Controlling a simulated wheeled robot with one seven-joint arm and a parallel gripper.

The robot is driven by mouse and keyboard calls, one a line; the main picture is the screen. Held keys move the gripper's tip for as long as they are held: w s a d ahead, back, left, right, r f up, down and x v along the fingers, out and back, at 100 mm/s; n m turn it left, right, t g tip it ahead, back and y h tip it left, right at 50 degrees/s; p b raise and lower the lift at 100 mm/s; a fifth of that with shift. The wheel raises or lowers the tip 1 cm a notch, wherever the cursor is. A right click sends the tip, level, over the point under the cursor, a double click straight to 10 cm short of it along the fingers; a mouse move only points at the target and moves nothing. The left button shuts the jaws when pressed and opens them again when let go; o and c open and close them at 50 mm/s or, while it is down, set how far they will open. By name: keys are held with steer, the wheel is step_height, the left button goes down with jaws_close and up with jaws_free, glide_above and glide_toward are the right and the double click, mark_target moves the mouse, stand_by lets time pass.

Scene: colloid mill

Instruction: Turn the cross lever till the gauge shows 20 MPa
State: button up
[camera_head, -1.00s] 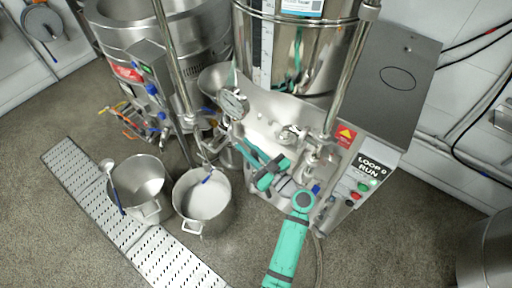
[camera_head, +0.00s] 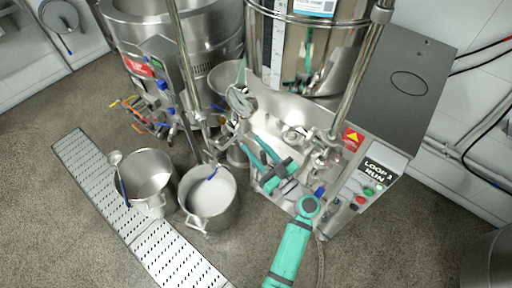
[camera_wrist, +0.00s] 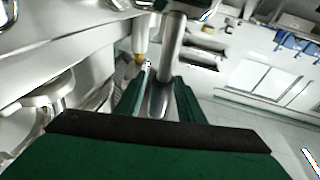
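The pressure gauge (camera_head: 240,98) is on the front of the mill, left of centre in the head view. Its dial is small and turned, so I cannot read it. My gripper (camera_head: 252,145) is in front of the mill, below and right of the gauge, with its green fingers apart. In the wrist view, a smooth metal bar with a rounded end (camera_wrist: 163,85) lies between my gripper's two green fingers (camera_wrist: 160,88). It looks like an arm of the cross lever, but the rest of the lever is not clear. I cannot tell whether the fingers touch it.
Two steel pots (camera_head: 150,178) and (camera_head: 210,198) stand to the left, by a perforated floor strip (camera_head: 80,165). A control box (camera_head: 368,188) with coloured buttons is at right. Upright steel columns (camera_head: 350,80) flank the mill. Open floor lies at lower right.

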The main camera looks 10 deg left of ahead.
steer(key=v, duration=1.1)
